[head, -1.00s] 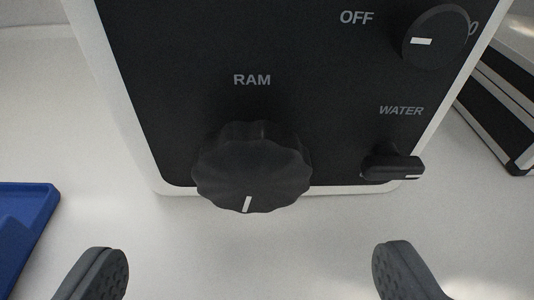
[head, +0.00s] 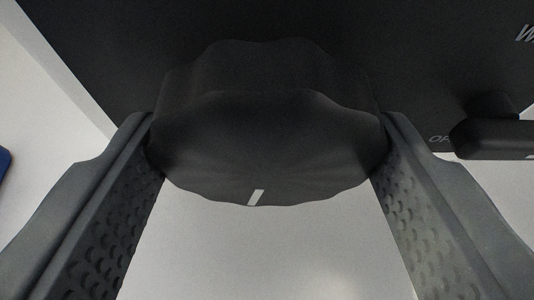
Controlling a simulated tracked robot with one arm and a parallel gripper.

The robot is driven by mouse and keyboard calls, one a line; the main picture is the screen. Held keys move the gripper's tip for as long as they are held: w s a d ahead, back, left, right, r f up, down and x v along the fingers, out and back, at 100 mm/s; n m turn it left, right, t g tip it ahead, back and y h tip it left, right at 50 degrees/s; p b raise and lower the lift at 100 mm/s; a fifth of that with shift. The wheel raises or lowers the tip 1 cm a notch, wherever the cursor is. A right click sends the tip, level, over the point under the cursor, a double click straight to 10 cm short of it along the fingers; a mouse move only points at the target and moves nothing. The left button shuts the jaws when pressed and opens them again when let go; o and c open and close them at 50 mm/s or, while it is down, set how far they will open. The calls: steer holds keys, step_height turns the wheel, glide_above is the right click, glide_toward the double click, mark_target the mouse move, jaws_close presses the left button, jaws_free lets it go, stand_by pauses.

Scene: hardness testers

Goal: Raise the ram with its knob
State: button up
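The RAM knob (head: 265,145) is a large black scalloped knob on the tester's dark panel (head: 110,45), filling the middle of the head view. Its white pointer mark is at the lower front edge, pointing down and very slightly left. My gripper (head: 268,125) has one grey textured finger on each side of the knob. The fingertips meet its left and right edges with no visible gap, so it looks shut on the knob. The exact contact behind the rim is hidden. The RAM label and the ram itself are not in view.
A smaller black WATER knob (head: 495,135) sticks out of the panel just right of my right finger, with partly cut-off lettering around it. A pale surface (head: 270,250) lies clear below the knob. A blue edge (head: 4,165) shows at the far left.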

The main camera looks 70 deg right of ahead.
steer(key=shift+c, duration=1)
steer(key=m+t+b, duration=0.1)
steer(key=m+b, duration=0.1)
steer(key=shift+s+f+b, duration=0.1)
steer(key=shift+f+b, duration=0.05)
steer(key=shift+b, duration=0.25)
steer(key=m+t+b, duration=0.1)
steer(key=b, duration=0.1)
steer(key=m+t+b, duration=0.1)
steer(key=b, duration=0.1)
steer(key=shift+s+d+f+m+y, duration=0.1)
steer(key=shift+s+f+m+y, duration=0.05)
steer(key=shift+m+y, duration=0.2)
steer(key=m+t+b, duration=0.1)
steer(key=m+b, duration=0.1)
steer(key=b, duration=0.2)
steer(key=shift+s+f+t+b, duration=0.1)
steer(key=shift+t+b, duration=0.3)
steer(key=m+t+b, duration=0.1)
steer(key=m+b, duration=0.1)
steer(key=b, duration=0.1)
steer(key=shift+m, duration=0.35)
steer(key=shift+b, duration=0.3)
